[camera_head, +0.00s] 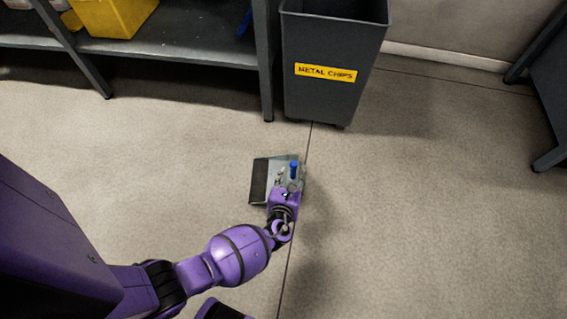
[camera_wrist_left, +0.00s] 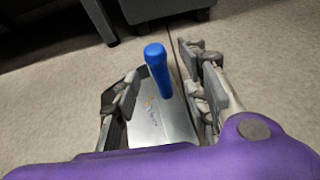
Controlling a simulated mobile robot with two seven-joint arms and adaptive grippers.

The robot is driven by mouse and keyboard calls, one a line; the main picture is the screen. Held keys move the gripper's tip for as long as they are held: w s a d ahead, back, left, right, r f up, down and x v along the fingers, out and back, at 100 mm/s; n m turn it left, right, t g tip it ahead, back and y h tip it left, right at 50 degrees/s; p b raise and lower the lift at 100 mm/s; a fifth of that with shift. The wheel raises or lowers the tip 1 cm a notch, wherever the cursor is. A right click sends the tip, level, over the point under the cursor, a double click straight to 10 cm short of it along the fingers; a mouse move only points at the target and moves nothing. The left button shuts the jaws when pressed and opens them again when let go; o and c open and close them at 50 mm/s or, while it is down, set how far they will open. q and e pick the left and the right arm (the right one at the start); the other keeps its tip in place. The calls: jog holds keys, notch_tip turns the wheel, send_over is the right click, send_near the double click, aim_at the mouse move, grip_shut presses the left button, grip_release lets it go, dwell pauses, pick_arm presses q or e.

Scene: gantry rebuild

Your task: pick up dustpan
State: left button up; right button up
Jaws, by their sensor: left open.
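The dustpan (camera_head: 259,181) lies on the floor in front of the bin, a grey metal pan with a dark edge strip on its left and a blue handle (camera_head: 294,170). In the left wrist view the blue handle (camera_wrist_left: 158,70) stands up from the metal pan (camera_wrist_left: 160,124), between the two fingers. My left gripper (camera_head: 290,178) is over the right part of the pan, and its fingers (camera_wrist_left: 162,90) are open on either side of the handle, with gaps visible. The gripper hides part of the pan. My right gripper is not in view.
A dark bin labelled METAL CHIPS (camera_head: 330,98) stands just beyond the dustpan. A dark shelf (camera_head: 185,50) with a yellow container (camera_head: 112,16) is at the upper left. Another dark piece of furniture (camera_head: 545,90) is at the right edge. The floor (camera_head: 430,200) to the right is clear.

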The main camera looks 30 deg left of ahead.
aim_at(293, 170)
pick_arm(q)
jog(key=b+x, duration=0.3)
jog(key=x, duration=0.1)
jog(key=shift+w+a+f, duration=0.1)
jog(key=shift+w+f, duration=0.1)
jog(key=shift+f, duration=0.1)
jog(key=shift+w, duration=0.1)
grip_shut()
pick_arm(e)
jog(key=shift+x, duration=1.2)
pick_arm(q)
jog(key=shift+r, duration=0.1)
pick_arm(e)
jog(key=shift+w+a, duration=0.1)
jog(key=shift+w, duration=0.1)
